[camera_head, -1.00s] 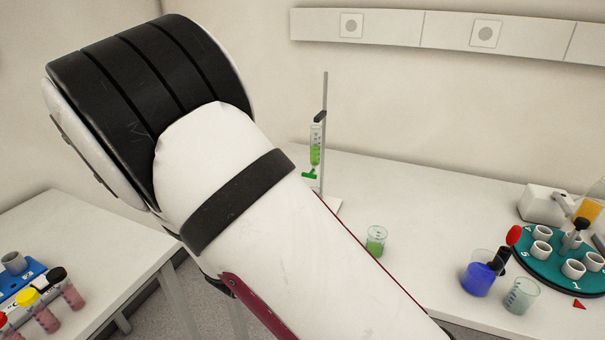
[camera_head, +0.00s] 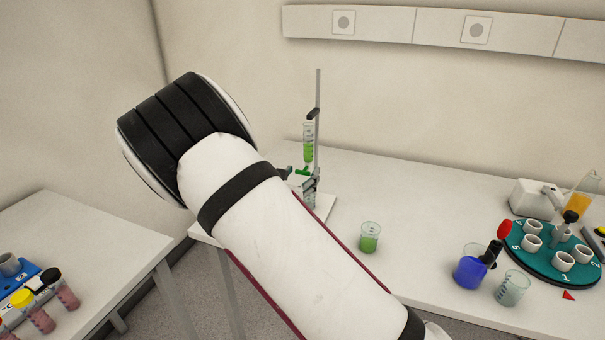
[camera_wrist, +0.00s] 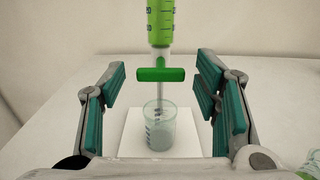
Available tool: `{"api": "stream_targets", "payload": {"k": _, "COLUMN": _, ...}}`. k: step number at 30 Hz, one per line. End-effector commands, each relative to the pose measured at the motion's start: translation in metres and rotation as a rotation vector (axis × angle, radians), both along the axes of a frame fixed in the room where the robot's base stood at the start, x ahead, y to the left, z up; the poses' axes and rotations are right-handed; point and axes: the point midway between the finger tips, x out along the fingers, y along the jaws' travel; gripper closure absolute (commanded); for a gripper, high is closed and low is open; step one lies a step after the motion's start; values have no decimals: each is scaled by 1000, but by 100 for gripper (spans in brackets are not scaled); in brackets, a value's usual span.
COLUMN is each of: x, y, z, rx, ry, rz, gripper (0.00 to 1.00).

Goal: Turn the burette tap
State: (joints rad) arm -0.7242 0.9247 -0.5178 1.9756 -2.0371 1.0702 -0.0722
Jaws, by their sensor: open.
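The burette (camera_head: 308,143) holds green liquid and is clamped upright on a thin stand rod (camera_head: 317,95) at the back of the bench. Its green tap (camera_wrist: 160,75) lies crosswise in the wrist view, centred between my fingers. It also shows in the head view (camera_head: 303,172). My gripper (camera_wrist: 160,98) is open, with teal pads on both sides of the tap and a clear gap to each. A clear beaker (camera_wrist: 160,128) with blue marks stands under the tap on the white stand base (camera_wrist: 190,145). In the head view my arm hides part of the gripper.
A beaker with green liquid (camera_head: 370,238) stands right of the stand. Farther right are a blue-filled beaker (camera_head: 470,270), another beaker (camera_head: 512,288) and a teal round rack (camera_head: 545,262). Sample tubes (camera_head: 40,318) stand on the left table.

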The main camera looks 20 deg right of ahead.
Motion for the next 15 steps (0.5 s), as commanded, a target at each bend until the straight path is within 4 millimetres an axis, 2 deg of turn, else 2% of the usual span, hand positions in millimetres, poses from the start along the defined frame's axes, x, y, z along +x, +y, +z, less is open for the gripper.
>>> {"api": "stream_targets", "payload": {"k": 4, "x": 9, "y": -7, "z": 0, "rx": -1, "ry": 1, "rz": -1, "gripper": 43}}
{"api": "stream_targets", "payload": {"k": 14, "x": 11, "y": -8, "z": 0, "rx": -1, "ry": 1, "rz": 0, "gripper": 43}}
{"api": "stream_targets", "payload": {"k": 15, "x": 11, "y": -8, "z": 0, "rx": -1, "ry": 1, "rz": 0, "gripper": 52}}
